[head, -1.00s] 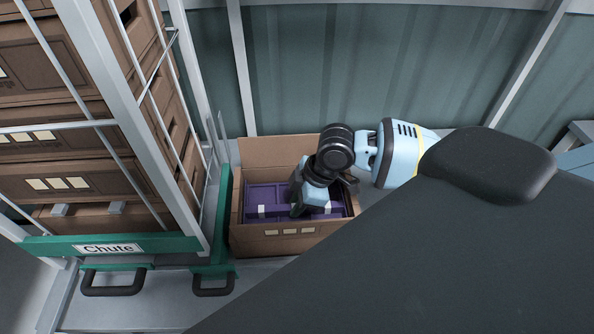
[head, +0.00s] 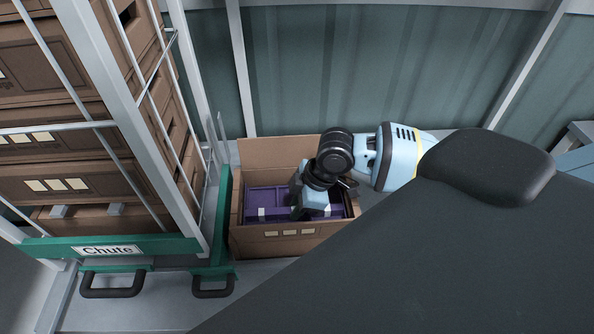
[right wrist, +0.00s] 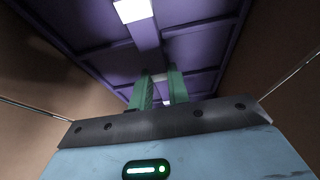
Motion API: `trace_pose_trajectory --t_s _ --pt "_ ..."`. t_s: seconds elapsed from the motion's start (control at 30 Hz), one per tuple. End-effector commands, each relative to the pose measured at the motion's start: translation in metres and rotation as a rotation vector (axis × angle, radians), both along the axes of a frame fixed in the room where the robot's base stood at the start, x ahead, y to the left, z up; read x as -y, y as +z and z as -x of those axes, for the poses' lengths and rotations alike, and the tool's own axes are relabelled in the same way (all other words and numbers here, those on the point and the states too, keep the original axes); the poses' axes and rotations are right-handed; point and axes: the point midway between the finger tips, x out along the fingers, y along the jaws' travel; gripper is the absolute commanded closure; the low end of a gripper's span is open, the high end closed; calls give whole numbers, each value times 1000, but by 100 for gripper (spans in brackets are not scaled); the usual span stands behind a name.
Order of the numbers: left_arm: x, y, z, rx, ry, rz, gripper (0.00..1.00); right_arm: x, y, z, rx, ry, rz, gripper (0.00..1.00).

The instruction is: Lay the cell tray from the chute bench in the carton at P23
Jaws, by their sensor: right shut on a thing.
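The purple cell tray (head: 262,197) is inside the open brown carton (head: 256,245) on the bench, within its walls. I cannot tell whether it touches the carton floor. My right gripper (head: 308,208) reaches down into the carton and covers the right part of the tray. In the right wrist view its green fingers (right wrist: 158,88) are closed on the middle bar of the tray (right wrist: 190,52), between the brown carton walls. My left gripper is not in view.
A green-edged rack labelled Chute (head: 108,250), holding stacked brown cartons (head: 75,185), stands close to the left of the open carton. A corrugated wall (head: 390,65) is behind. Bare bench (head: 180,305) lies in front.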

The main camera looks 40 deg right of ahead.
Motion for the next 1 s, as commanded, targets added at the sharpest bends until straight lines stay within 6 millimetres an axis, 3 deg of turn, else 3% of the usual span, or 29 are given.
trace_pose_trajectory --t_s 0.43,0.47,0.63,0.83,0.93,1.0 --pt "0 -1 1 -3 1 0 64 0 -6 0 0 0 0 100" --pt "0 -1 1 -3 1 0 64 0 -5 0 1 0 -1 79" --pt "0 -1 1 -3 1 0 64 0 -5 0 0 0 0 57" --pt "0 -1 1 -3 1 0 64 0 -5 0 0 0 0 59" --pt "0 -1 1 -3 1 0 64 0 -5 0 0 0 0 72" --pt "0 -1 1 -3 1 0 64 0 -5 0 0 0 0 72"
